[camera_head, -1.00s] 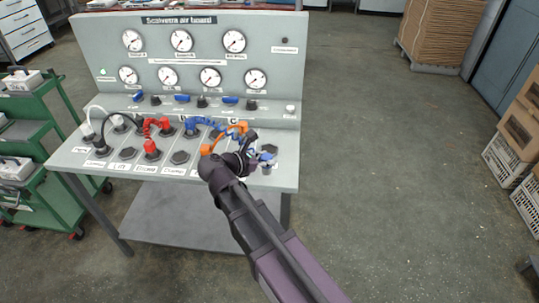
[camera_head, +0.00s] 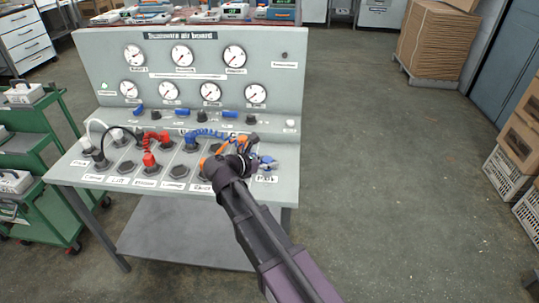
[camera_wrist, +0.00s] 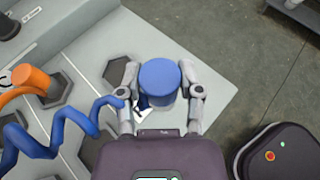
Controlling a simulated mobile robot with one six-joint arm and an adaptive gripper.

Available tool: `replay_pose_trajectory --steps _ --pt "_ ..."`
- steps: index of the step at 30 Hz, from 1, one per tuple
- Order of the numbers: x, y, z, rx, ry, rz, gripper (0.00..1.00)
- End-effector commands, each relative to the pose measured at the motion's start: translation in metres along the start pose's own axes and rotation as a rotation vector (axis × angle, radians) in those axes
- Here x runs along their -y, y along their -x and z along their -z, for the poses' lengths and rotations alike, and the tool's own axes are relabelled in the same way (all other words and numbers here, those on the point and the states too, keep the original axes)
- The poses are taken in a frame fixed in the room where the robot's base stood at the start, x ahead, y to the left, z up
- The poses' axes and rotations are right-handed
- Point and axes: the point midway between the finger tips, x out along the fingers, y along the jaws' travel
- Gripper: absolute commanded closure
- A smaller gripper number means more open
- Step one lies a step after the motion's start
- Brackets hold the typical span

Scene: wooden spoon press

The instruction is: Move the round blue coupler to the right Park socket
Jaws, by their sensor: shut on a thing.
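The round blue coupler (camera_wrist: 160,80) sits between the two fingers of my gripper (camera_wrist: 162,70) in the wrist view, seen from its top. My gripper is shut on it. In the head view my gripper (camera_head: 263,162) is over the right front corner of the bench, just above the Park label (camera_head: 267,179). The blue coiled hose (camera_wrist: 70,125) runs in from the left towards the coupler. The socket beneath the coupler is hidden, so I cannot tell whether the coupler is seated or held above it.
An orange hose end (camera_wrist: 32,78) and dark hexagonal sockets (camera_wrist: 60,92) are left of the coupler. Red couplers (camera_head: 150,160) stand further left. A gauge panel (camera_head: 190,65) rises behind.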

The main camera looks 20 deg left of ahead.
Motion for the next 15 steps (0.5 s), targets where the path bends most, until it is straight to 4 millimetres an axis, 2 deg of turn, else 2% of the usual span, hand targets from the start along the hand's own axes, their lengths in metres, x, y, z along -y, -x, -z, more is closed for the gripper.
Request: replay_pose_trajectory --steps 1,9,15 --pt "-0.012 -0.008 -0.001 0.0 0.0 0.001 1.0" --pt "-0.05 -0.04 -0.009 0.0 0.001 0.0 1.0" --pt "-0.069 -0.057 -0.014 0.0 0.001 0.0 1.0"
